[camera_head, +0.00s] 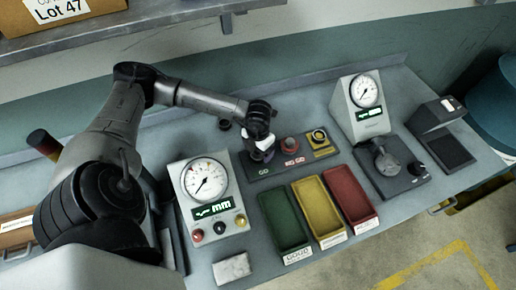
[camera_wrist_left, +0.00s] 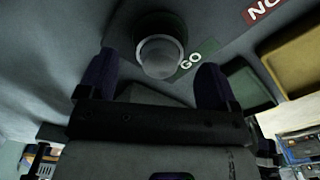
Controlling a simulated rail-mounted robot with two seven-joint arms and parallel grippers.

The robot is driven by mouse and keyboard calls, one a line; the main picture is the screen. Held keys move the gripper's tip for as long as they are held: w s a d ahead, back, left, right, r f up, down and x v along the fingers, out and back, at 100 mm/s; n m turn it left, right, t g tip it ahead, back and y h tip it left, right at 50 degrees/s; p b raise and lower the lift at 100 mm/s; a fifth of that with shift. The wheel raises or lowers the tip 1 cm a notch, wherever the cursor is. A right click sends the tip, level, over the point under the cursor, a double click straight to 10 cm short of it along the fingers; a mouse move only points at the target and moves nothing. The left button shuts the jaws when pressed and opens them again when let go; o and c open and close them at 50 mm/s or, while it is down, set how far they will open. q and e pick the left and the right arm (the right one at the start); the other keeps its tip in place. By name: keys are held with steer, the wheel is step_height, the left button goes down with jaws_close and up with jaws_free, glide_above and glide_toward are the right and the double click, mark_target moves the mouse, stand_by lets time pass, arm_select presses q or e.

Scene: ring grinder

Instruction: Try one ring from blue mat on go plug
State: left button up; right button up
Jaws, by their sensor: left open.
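My left gripper (camera_head: 262,150) is open above the GO end of the dark plug board (camera_head: 318,156). In the left wrist view its two dark blue fingers stand apart, and the GO plug (camera_wrist_left: 160,57) shows as a pale round end with a dark round part around or behind it, beyond and between the fingertips. I cannot tell whether a ring is on it. The GO label (camera_wrist_left: 190,61) is beside it. I cannot make out the blue mat. My right gripper is not in view.
Green (camera_head: 283,220), yellow (camera_head: 317,207) and red (camera_head: 349,194) trays lie in front of the board. A dial gauge box (camera_head: 205,200) stands left, another (camera_head: 362,107) back right. A small dark round part (camera_head: 225,124) lies behind the board. A pale block (camera_head: 232,268) lies at the front edge.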

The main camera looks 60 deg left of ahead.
arm_select(q)
step_height(320, 180, up, 14)
steer(key=shift+f, duration=0.15)
stand_by(0.3)
stand_by(0.6)
